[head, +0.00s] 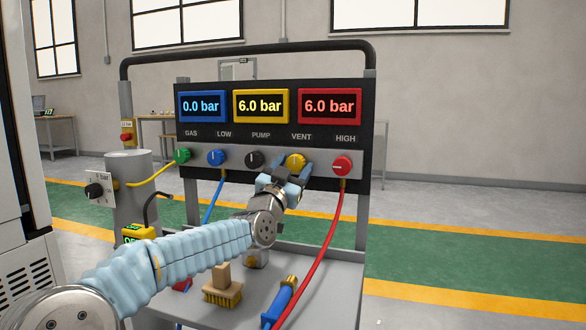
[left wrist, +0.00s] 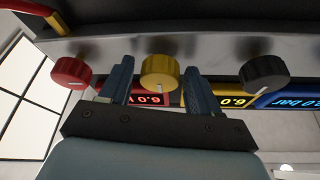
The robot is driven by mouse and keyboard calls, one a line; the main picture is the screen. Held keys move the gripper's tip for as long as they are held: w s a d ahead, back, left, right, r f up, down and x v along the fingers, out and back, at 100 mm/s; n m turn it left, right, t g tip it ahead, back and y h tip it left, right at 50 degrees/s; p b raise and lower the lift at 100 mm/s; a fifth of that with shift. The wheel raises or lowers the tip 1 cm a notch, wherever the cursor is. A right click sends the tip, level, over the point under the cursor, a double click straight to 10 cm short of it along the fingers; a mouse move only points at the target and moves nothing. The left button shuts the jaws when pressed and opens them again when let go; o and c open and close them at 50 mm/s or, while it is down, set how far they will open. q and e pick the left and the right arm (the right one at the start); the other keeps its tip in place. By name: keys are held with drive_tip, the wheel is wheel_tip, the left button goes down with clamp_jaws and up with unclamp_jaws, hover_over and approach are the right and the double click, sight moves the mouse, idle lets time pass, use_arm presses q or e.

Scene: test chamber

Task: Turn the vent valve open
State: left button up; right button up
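The vent valve is a yellow round knob (head: 296,160) under the VENT label on the dark panel (head: 260,133). My left gripper (head: 286,173) is at this knob, its fingers reaching up to it from below and in front. In the left wrist view the yellow knob (left wrist: 160,69) sits between the two fingers of my left gripper (left wrist: 160,82), with a narrow gap visible on each side. The gripper is open. A pale mark shows on the knob's edge in that view. My right gripper is not in view.
A red knob (head: 342,166) and a black knob (head: 254,159) flank the yellow one closely. Displays read 0.0, 6.0 and 6.0 bar. A red hose (head: 335,230) hangs at the right. A brush (head: 222,290) and a blue-yellow tool (head: 281,300) lie on the shelf below.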

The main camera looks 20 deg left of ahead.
use_arm(q)
drive_tip(key=c, duration=0.9)
drive_tip(key=shift+o, duration=0.2)
